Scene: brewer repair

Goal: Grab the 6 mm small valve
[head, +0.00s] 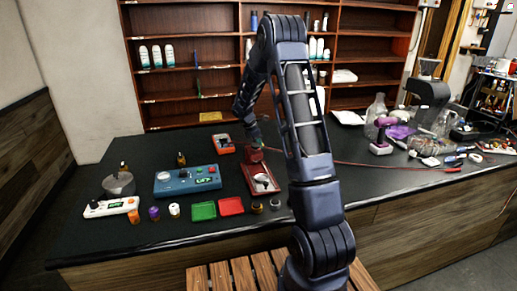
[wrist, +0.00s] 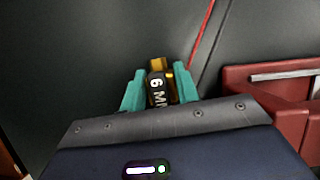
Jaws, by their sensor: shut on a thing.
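The 6 mm small valve (wrist: 158,88) is a small black and brass piece with "6 MM" in white on its dark side. My gripper (wrist: 160,92) has teal fingers on both sides of it and is shut on it in the wrist view. The brass end points away, past the fingertips. In the head view my gripper (head: 257,145) is over the dark bench, close to the red stand at the back of a red tray; the valve is too small to make out there.
The red tray (head: 262,180) holds a round pale part; a red box edge (wrist: 270,92) shows right of my gripper. A blue device (head: 187,180), green tray (head: 203,211), small red tray (head: 231,206) and several small jars stand left. A purple drill (head: 381,136) and clutter are right.

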